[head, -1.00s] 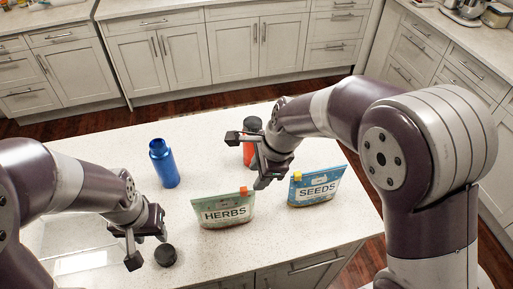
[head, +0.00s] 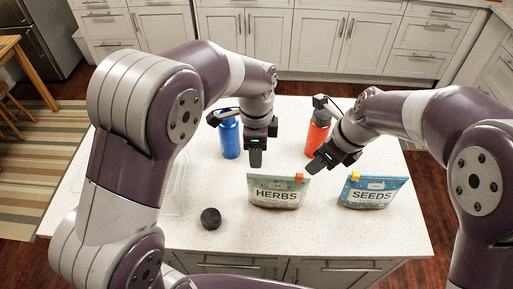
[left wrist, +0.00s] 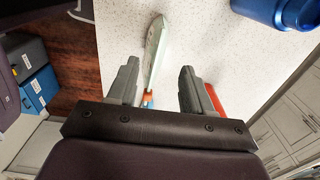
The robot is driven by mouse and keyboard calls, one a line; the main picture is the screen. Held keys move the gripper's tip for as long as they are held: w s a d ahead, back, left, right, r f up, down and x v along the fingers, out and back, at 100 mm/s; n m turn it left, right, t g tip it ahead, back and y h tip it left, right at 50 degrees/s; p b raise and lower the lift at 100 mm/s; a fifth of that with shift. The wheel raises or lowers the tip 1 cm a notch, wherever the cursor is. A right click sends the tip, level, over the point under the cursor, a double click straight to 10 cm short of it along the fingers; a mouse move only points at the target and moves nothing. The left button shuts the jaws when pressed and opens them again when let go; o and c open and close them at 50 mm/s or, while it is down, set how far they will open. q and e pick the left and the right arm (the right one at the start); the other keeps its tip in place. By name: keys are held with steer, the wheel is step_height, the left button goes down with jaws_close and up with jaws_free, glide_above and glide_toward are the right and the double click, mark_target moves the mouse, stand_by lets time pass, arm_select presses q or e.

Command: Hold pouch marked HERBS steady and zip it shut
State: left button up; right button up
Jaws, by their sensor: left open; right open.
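The HERBS pouch (head: 278,193) is pale green and stands upright near the table's front edge. Its orange slider (head: 299,177) is at the top right corner. My left gripper (head: 235,138) is open and empty, above and behind the pouch's left part. In the left wrist view the pouch (left wrist: 157,50) shows edge-on between the spread fingers (left wrist: 158,68), with no clear contact. My right gripper (head: 320,133) is open and empty, behind and above the gap between the HERBS pouch and the SEEDS pouch. Whether the pouch's mouth is open I cannot tell.
The blue SEEDS pouch (head: 373,193) stands to the right, its yellow-orange slider at top left. A blue bottle (head: 230,142) and a red bottle (head: 316,138) stand behind. A black lid (head: 210,219) lies front left. The tabletop's front right is clear.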

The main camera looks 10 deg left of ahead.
mark_target(256, 173)
arm_select(q)
steer(key=shift+s+a+f+m, duration=0.15)
steer(key=shift+f+m, duration=0.1)
steer(key=shift+m, duration=0.05)
step_height(256, 173, down, 12)
steer(key=shift+f, duration=0.15)
